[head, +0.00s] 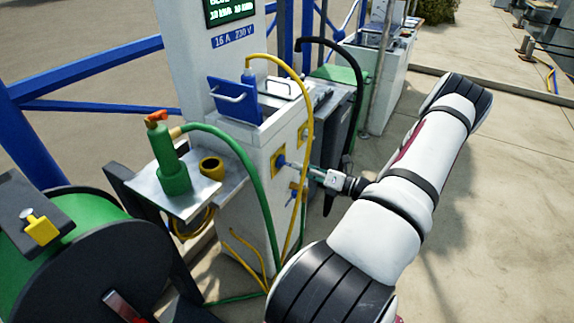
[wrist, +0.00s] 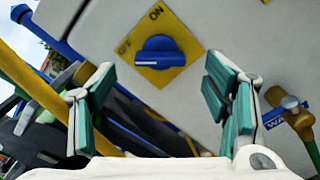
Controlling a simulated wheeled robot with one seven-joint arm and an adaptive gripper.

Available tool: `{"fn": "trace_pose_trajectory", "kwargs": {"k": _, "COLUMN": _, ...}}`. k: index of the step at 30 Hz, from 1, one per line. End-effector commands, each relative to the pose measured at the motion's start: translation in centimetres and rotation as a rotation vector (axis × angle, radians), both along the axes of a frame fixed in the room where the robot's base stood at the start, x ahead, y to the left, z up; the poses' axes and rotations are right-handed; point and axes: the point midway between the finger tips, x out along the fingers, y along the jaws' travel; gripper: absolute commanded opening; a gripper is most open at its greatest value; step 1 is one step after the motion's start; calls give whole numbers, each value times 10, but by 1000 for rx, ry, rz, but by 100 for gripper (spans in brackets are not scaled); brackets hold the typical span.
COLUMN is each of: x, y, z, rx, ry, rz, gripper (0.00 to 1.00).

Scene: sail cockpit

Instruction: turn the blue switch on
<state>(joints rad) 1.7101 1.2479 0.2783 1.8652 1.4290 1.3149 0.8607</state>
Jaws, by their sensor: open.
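The blue switch (wrist: 160,52) is a round knob with a raised grip bar on a yellow plate, fixed to the pale side of a pedestal. In the wrist view, OFF is printed left of the knob and ON above it. The bar lies roughly level across the picture; which label it points to is not clear. The switch also shows small in the head view (head: 281,160). My gripper (wrist: 158,75) is open and faces the panel, its teal-padded fingers on either side of the switch with gaps. Nothing is held. In the head view my gripper (head: 300,170) is close to the panel.
A yellow hose (head: 311,100) and a green hose (head: 255,165) hang near the switch. A blue-and-yellow tap (head: 293,190) sits just below it. A shelf (head: 205,190) with a green nozzle (head: 168,160) juts out left. Open paving (head: 480,220) lies right.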

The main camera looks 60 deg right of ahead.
Motion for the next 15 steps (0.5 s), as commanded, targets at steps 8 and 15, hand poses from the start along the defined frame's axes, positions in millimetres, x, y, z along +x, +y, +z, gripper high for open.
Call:
{"fn": "trace_pose_trajectory", "kwargs": {"k": 8, "x": 44, "y": 4, "z": 0, "rx": -1, "ry": 0, "rz": 1, "gripper": 70}}
{"fn": "trace_pose_trajectory", "kwargs": {"k": 15, "x": 56, "y": 5, "z": 0, "rx": -1, "ry": 1, "rz": 1, "gripper": 70}}
